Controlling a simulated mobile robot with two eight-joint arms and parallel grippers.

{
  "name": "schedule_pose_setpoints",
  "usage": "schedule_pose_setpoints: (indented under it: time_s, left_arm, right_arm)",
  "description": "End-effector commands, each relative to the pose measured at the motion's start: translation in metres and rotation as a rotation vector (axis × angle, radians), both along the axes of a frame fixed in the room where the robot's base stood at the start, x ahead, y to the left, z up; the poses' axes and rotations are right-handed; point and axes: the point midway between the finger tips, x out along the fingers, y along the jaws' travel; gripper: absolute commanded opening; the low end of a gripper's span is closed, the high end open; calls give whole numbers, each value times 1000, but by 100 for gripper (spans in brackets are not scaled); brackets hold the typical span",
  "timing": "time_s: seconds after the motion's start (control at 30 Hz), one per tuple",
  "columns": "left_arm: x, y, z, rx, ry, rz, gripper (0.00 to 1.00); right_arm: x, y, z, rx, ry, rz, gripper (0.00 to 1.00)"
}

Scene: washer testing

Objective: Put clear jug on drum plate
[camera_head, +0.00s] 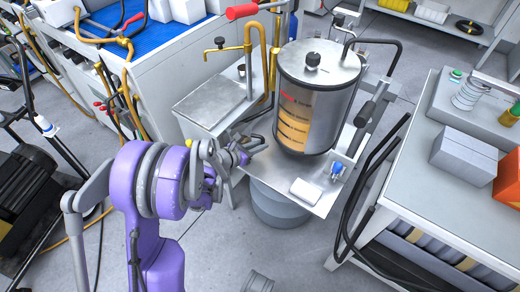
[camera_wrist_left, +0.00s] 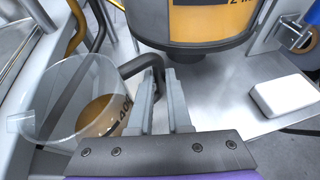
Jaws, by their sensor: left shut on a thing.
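The clear jug (camera_wrist_left: 72,105) shows at the left of the left wrist view. It has a see-through wall, a brown patch with dark print and a dark grey handle (camera_wrist_left: 138,64). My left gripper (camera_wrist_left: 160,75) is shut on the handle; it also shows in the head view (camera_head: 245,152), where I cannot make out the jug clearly. The metal drum plate (camera_head: 318,199) carries the big drum and also shows in the left wrist view (camera_wrist_left: 222,100). My gripper is near the plate's left side. I cannot tell whether the jug touches anything below. My right gripper is not in view.
The large clear-walled drum (camera_head: 318,90) stands on the plate. A white block (camera_head: 305,191) lies near the plate's front edge, with a blue part (camera_head: 337,168) to its right. A brass pipe (camera_head: 250,70) rises beside the side table (camera_head: 212,102). Bare plate lies between drum and block.

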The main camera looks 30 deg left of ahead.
Motion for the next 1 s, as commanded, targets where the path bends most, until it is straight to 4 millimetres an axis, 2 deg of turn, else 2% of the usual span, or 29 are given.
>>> schedule_pose_setpoints:
  time_s: [0.03, 0.1, 0.5, 0.53, 0.67, 1.0]
  left_arm:
    - [1, 0, -11, 0, 0, 0, 0]
    - [1, 0, -18, 0, 0, 0, 0]
    - [0, 0, -24, 0, 0, 0, 0]
    - [0, 0, -23, 0, 0, 0, 22]
    - [0, 0, -22, 0, 0, 0, 45]
    - [0, 0, -18, 0, 0, 0, 46]
  right_arm:
    - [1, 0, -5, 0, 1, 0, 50]
    - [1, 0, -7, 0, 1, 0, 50]
    - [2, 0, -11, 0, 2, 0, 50]
    - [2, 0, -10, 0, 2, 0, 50]
    - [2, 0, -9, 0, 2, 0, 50]
    - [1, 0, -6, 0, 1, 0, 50]
